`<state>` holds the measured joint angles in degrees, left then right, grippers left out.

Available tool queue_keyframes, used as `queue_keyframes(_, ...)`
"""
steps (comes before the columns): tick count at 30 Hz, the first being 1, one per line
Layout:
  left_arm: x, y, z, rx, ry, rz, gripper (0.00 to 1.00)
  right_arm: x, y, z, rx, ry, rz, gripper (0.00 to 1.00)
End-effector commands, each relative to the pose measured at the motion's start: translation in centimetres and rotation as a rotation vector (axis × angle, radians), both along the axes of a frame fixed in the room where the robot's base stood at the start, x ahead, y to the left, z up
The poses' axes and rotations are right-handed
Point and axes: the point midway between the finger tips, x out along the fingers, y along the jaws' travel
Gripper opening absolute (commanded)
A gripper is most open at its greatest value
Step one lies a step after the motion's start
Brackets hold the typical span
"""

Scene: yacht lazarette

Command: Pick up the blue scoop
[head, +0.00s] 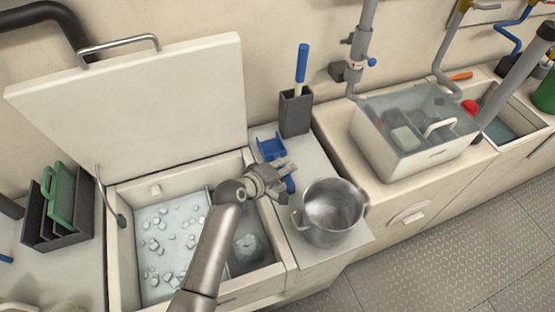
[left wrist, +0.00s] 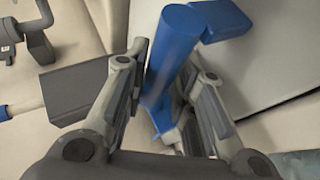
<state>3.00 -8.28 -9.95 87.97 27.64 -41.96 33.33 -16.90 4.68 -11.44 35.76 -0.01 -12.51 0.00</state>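The blue scoop (head: 271,149) lies on the light counter between the open icebox and the metal pot. Its bowl shows beyond my left gripper (head: 284,174), and a blue part shows below the fingers. In the left wrist view, a blue rod-like part of the scoop (left wrist: 172,48) runs between the two fingers of my left gripper (left wrist: 163,85). The fingers stand apart on either side of it, with narrow gaps showing. The lower end of the blue part is partly hidden by the fingers. My right gripper is not in view.
A metal pot (head: 329,213) stands close to the right of the gripper. A dark holder (head: 296,112) with a blue-handled tool stands behind. The icebox with loose ice (head: 165,240) is open at left, its lid (head: 140,95) raised. A water-filled sink box (head: 440,158) is at right.

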Motion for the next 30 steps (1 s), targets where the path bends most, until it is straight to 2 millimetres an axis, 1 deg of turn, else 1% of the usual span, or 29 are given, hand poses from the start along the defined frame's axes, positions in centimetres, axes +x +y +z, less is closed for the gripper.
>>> queue_keyframes(7,0.1,-0.1,-0.1,0.0,0.0,0.0,0.25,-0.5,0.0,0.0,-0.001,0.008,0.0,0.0)
queue_keyframes(12,0.1,-0.1,-0.1,0.0,0.0,0.0,0.03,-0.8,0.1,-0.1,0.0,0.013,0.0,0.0)
queue_keyframes(13,0.1,-0.1,-0.1,0.0,0.0,0.0,0.0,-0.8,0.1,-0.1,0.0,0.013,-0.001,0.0)
queue_keyframes(23,0.1,0.0,0.2,0.001,-0.001,0.0,0.0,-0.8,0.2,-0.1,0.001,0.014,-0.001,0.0)
queue_keyframes(26,0.1,-0.1,0.8,0.001,-0.002,0.0,0.0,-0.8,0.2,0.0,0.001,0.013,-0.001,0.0)
queue_keyframes(29,0.1,-0.1,2.0,-0.002,-0.004,0.0,0.0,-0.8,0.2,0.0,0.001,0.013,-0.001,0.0)
queue_keyframes(30,0.2,-0.1,2.7,0.0,-0.005,-0.001,0.0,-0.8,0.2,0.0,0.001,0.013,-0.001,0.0)
